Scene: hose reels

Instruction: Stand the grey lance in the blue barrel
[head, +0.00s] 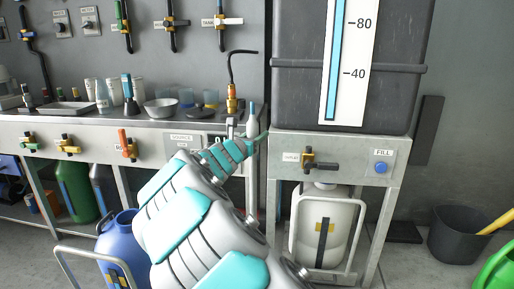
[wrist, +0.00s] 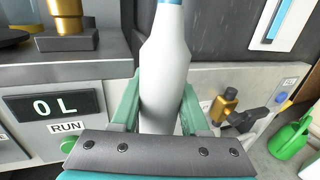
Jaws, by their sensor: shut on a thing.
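The grey lance (wrist: 165,75), a long light-grey body narrowing to a blue tip, stands roughly upright between the green fingers of my gripper (wrist: 160,112). In the head view its blue tip (head: 252,108) rises above my gripper (head: 253,140), which is shut on it in front of the bench's right end. A lower part shows below my gripper. The blue barrel (head: 118,235) stands on the floor at the lower left, its right side hidden by my arm. The lance is above and to the right of the barrel, apart from it.
A bench (head: 60,127) with bowls and bottles runs along the left. A dark tank (head: 300,95) stands on a grey stand with a white container (head: 325,230) below. A dark bucket (head: 458,235) and a green can (head: 497,270) stand at the right. A metal frame (head: 75,255) is beside the blue barrel.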

